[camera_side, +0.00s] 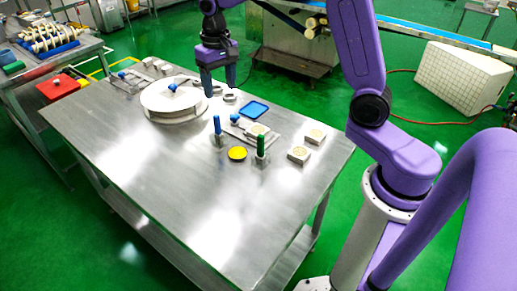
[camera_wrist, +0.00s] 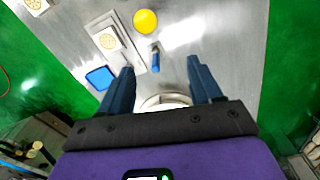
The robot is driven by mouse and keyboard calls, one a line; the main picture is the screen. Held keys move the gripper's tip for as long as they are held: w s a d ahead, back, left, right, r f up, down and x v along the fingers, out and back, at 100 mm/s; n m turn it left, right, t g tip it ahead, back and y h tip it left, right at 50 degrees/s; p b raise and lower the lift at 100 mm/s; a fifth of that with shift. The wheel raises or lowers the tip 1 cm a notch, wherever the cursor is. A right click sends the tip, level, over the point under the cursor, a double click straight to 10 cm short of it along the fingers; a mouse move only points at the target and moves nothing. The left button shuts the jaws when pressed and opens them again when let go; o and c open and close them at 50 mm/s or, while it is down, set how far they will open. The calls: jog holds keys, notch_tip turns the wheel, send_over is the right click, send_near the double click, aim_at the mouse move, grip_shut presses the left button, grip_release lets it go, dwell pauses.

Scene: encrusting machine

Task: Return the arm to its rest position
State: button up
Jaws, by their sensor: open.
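My gripper (camera_side: 217,90) hangs above the steel table (camera_side: 165,210), beside the round white drum (camera_side: 172,100) at the table's back. In the wrist view my gripper (camera_wrist: 162,82) shows two dark blue fingers spread apart with nothing held between them. The curved rim of the white drum (camera_wrist: 165,102) shows between the fingers, partly hidden by the gripper body. A blue-handled tool (camera_side: 217,125) stands on the table in front of the gripper; it also shows in the wrist view (camera_wrist: 155,60).
Nearby on the table are a blue tray (camera_side: 256,109), a yellow disc (camera_side: 237,153), a green-handled tool (camera_side: 261,143) and pale square blocks (camera_side: 298,154). The table's front left is clear. A side table (camera_side: 30,75) stands at left.

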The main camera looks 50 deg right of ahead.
jog(key=s+a+n, duration=0.2)
jog(key=s+n, duration=1.3)
jog(key=s, duration=1.7)
jog(key=shift+a+f, duration=0.15)
jog(key=shift+f, duration=0.25)
